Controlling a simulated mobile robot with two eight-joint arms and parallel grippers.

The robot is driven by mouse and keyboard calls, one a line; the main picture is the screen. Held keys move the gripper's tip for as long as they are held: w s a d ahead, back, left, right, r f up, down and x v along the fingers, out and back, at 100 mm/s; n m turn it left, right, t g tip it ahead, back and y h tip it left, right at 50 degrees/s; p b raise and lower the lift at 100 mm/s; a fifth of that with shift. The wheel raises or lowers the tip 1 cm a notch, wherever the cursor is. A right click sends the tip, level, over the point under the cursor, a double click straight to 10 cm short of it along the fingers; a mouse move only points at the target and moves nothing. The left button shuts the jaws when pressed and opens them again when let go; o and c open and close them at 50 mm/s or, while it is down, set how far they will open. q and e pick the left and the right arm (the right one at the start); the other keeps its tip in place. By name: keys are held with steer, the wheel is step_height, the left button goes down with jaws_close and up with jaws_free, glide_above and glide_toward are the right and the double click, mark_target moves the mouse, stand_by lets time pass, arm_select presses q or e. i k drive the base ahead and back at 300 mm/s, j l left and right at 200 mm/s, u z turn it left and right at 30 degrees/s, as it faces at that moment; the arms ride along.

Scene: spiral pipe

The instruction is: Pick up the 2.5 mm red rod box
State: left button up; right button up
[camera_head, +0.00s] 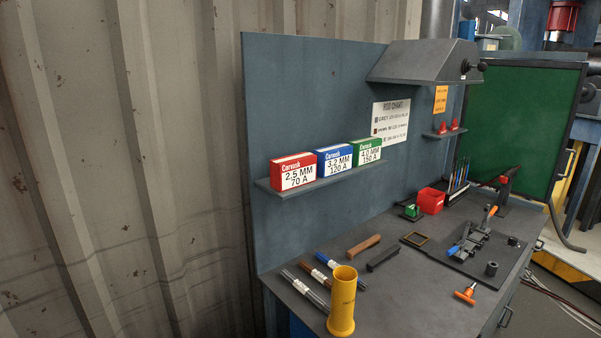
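The red rod box (293,172), with a white label reading "2.5 MM 70 A", stands at the left end of a narrow wall shelf (316,184). A blue box (334,161) marked "3.2 MM 120 A" stands beside it on the right. A green box (367,152) marked "4.0 MM 150 A" stands at the shelf's right end. Neither of my grippers shows in the head view. Nothing covers the front of the red box.
Below the shelf is a dark workbench (400,285). A tall yellow cylinder (342,300), loose rods (305,291), a red bin (431,201) and a clamp fixture (470,243) stand on it. A corrugated wall (110,170) is at left. The space before the shelf is clear.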

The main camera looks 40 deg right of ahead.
mark_target(287, 173)
steer(key=i+z, duration=0.25)
steer(key=z, duration=0.25)
steer(key=i+j+z, duration=0.1)
steer(key=i+z, duration=0.15)
steer(key=z, duration=0.2)
steer(key=i+j+z, duration=0.2)
steer(key=z, duration=0.3)
